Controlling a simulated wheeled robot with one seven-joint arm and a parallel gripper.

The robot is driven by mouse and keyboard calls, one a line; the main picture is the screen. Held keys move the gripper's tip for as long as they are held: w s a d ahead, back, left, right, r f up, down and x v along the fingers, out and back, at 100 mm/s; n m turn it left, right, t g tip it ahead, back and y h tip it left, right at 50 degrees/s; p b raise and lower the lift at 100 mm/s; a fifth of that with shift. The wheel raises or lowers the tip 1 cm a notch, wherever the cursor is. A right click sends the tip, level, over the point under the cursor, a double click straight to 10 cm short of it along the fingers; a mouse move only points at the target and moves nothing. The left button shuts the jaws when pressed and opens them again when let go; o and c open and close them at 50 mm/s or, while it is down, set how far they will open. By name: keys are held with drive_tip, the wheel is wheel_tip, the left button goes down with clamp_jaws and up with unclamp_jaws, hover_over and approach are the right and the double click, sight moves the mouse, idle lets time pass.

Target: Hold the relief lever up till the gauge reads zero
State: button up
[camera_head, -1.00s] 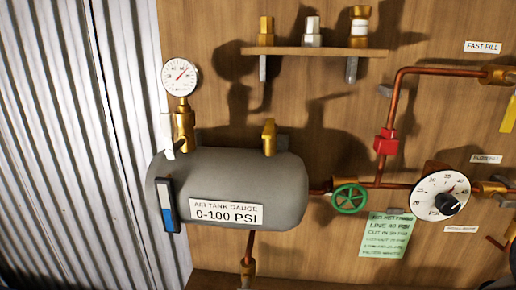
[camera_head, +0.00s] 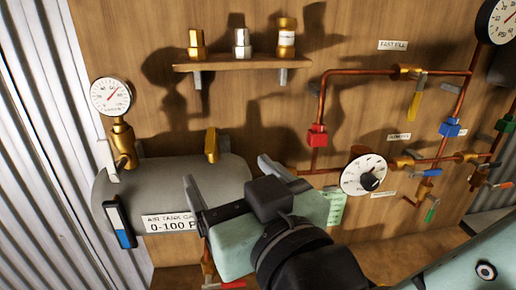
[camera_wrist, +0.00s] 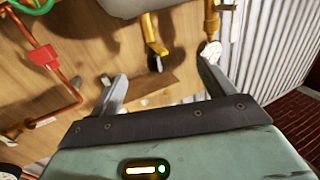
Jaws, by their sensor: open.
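The grey tank (camera_head: 170,185) labelled 0-100 PSI is at the left in the head view. Its round white gauge (camera_head: 111,97) stands on a brass fitting (camera_head: 122,140); the red needle points to the upper right, and the numbers are too small to read. A pale upright lever-like bar (camera_head: 108,160) is beside that fitting. A second brass fitting (camera_head: 211,146) stands on the tank top. I cannot tell which part is the relief lever. My gripper (camera_head: 226,171) is open and empty, in front of the tank's right end. The wrist view shows a brass fitting (camera_wrist: 153,36) beyond the fingers.
A wooden shelf (camera_head: 240,63) with three fittings is above the tank. Copper pipes with a red valve (camera_head: 317,136), a dial (camera_head: 364,175) and several levers fill the right. A corrugated metal wall (camera_head: 50,130) is at the left. The green handwheel (camera_wrist: 32,4) shows in the wrist view.

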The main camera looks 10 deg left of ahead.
sight(210, 145)
drive_tip(key=shift+p+x, duration=2.1)
drive_tip(key=shift+x, duration=2.85)
drive_tip(key=c, duration=1.7)
drive_tip(key=shift+o, duration=0.2)
drive_tip(key=shift+s, duration=0.1)
